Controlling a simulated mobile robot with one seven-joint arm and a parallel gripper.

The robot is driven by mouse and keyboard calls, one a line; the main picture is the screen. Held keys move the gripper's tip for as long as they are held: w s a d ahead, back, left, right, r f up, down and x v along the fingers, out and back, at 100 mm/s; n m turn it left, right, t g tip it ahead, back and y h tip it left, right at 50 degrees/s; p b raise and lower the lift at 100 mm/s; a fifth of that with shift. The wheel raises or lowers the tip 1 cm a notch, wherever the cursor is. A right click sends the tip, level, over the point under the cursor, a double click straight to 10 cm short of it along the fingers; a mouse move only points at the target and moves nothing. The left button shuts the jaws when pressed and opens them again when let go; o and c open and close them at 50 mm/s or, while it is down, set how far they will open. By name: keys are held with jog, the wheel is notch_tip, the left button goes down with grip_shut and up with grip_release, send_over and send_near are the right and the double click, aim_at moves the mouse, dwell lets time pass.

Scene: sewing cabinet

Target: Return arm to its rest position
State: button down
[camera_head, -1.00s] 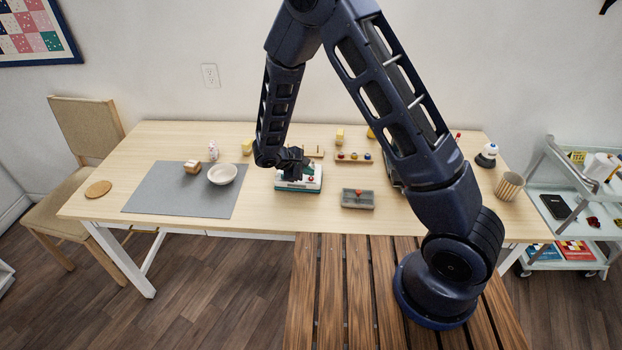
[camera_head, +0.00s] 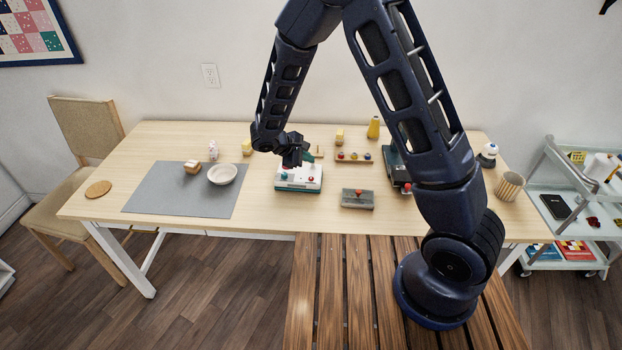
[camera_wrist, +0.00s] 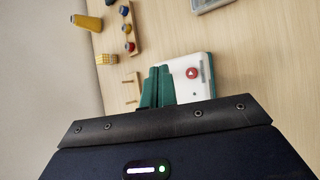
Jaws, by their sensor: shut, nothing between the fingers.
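My gripper (camera_head: 308,156) hangs just above the rear of the white device with red and blue-green buttons (camera_head: 298,179), near the middle of the table. In the wrist view its two green fingers (camera_wrist: 158,72) lie together, shut and empty. The white device with a red button (camera_wrist: 192,74) shows right behind and beside the fingers there, partly hidden by them. A gap between fingers and device is hard to judge. My arm is bent, its elbow raised beyond the top of the head view.
The wooden table (camera_head: 270,215) holds a grey mat (camera_head: 165,200) with a white bowl (camera_head: 222,174), a grey tray (camera_head: 357,199), a rack of coloured pieces (camera_head: 354,158), a yellow bottle (camera_head: 373,127) and a dark machine (camera_head: 394,168) partly behind my arm. A cart (camera_head: 570,210) stands right.

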dwell(0.4)
jog(key=s+d+r+m+g+y, duration=0.1)
jog(key=d+r+m+g+y, duration=0.15)
jog(key=d+r+m, duration=1.15)
jog(key=s+d+r+m+t+y, duration=0.1)
jog(key=s+d+r+y, duration=0.4)
jog(key=s+d+r, duration=1.2)
jog(key=s+d+m, duration=0.1)
jog(key=d, duration=0.2)
jog(key=shift+t, duration=0.35)
